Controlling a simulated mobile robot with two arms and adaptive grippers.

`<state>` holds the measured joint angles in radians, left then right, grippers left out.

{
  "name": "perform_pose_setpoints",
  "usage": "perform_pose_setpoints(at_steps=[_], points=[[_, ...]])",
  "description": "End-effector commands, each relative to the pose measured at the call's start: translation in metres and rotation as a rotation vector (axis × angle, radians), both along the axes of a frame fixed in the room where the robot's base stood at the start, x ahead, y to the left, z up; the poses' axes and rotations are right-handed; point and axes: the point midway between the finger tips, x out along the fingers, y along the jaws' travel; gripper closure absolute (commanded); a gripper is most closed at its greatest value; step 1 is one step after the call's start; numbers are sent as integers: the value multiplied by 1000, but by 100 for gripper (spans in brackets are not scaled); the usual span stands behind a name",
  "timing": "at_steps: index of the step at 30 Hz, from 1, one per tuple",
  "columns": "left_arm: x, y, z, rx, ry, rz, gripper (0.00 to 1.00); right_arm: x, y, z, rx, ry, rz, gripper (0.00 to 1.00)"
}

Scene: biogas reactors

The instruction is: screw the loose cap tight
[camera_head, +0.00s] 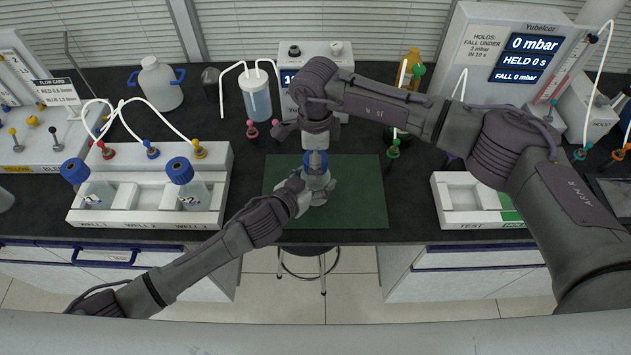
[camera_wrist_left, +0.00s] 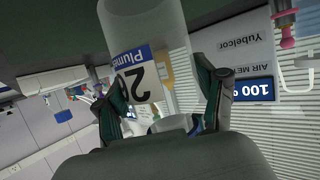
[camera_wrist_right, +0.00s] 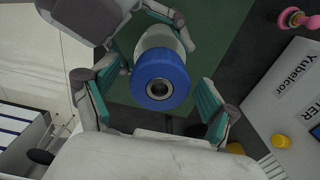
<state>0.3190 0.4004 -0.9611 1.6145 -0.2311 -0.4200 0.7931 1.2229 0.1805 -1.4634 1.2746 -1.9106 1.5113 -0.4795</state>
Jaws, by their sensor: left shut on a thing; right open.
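A bottle (camera_head: 318,180) with a blue cap (camera_head: 316,160) stands upright over the green mat (camera_head: 358,205) in the head view. My left gripper (camera_head: 312,188) is shut on the bottle's body from the front left. In the left wrist view the clear bottle (camera_wrist_left: 145,25) shows a "Plumes 2" label between the fingers. My right gripper (camera_head: 317,146) is above the cap, pointing down. In the right wrist view its open fingers stand on either side of the cap (camera_wrist_right: 160,82), with gaps. Whether the cap sits level on the thread is hidden.
A white well rack (camera_head: 150,222) at left holds two blue-capped bottles (camera_head: 90,185) (camera_head: 187,185); its middle well is empty. A white test tray (camera_head: 452,212) is at right. Behind stand a clear canister (camera_head: 258,100) with tubes and a pressure display box (camera_head: 500,75). The mat's front is clear.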

Motion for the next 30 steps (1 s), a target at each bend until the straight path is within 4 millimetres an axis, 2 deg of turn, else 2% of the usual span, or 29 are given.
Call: perform_pose_setpoints(at_steps=[5, 8, 11, 21, 25, 30], points=[[-1, 0, -1, 0, 2, 0, 100, 0, 0, 1, 0, 0, 0, 14], [-1, 0, -1, 0, 2, 0, 100, 1, 0, 9, 1, -1, 0, 14], [-1, 0, -1, 0, 2, 0, 100, 1, 0, 24, 2, -4, -1, 14], [0, 0, -1, 0, 2, 0, 100, 1, 0, 94, 0, -3, 0, 14], [0, 0, -1, 0, 2, 0, 100, 1, 0, 111, 0, -1, 0, 14], [0, 0, -1, 0, 2, 0, 100, 0, 0, 120, 0, -1, 0, 14]])
